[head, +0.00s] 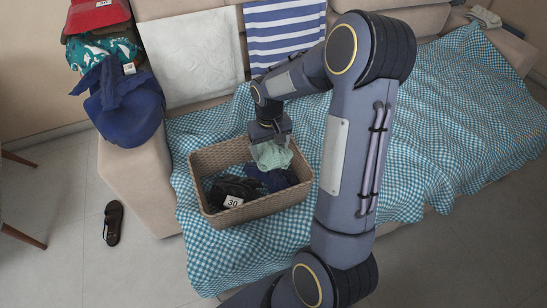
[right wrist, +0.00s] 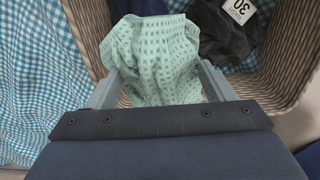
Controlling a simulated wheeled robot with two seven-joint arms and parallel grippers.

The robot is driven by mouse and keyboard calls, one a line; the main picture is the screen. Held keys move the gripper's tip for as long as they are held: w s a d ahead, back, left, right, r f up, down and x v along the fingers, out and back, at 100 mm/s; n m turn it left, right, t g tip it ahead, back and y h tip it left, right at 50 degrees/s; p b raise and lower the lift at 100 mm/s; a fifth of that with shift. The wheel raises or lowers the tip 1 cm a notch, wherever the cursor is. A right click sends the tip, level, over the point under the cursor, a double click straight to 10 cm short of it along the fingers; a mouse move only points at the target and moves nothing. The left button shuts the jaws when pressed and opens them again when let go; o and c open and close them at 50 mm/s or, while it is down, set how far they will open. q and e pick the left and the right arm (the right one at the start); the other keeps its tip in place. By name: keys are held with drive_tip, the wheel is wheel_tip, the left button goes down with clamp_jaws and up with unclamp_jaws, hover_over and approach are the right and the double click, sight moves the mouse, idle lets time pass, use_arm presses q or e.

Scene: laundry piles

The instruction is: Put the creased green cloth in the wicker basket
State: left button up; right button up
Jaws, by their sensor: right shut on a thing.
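The light green creased cloth (head: 272,154) hangs from my right gripper (head: 270,139) at the back right of the wicker basket (head: 203,205). In the right wrist view the cloth (right wrist: 150,50) is bunched between the two fingers of the right gripper (right wrist: 155,88), which is shut on it. The basket wall (right wrist: 285,60) shows around it. The cloth is inside the basket's opening; whether it touches the clothes below cannot be told. My left gripper is not in view.
The basket holds dark blue clothes (head: 270,178) and a black garment (head: 233,188) with a tag "30". It stands on a sofa under a teal checked cover (head: 455,120). Caps and cloths (head: 115,85) are piled on the left armrest. A sandal (head: 113,223) lies on the floor.

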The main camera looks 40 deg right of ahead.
sight(274, 158)
drive_tip(key=shift+d+f, duration=0.35)
drive_tip(key=shift+f, duration=0.1)
drive_tip(key=shift+s+d+f+b, duration=0.15)
drive_tip(key=shift+f+b, duration=0.1)
drive_tip(key=shift+f, duration=0.7)
drive_tip(key=shift+d+f+b, duration=0.15)
drive_tip(key=shift+f+b, duration=0.1)
drive_tip(key=shift+f, duration=0.65)
drive_tip(key=shift+f+b, duration=0.45)
drive_tip(key=shift+f, duration=0.15)
drive_tip(key=o, duration=1)
drive_tip(key=shift+c, duration=0.2)
drive_tip(key=shift+r, duration=0.1)
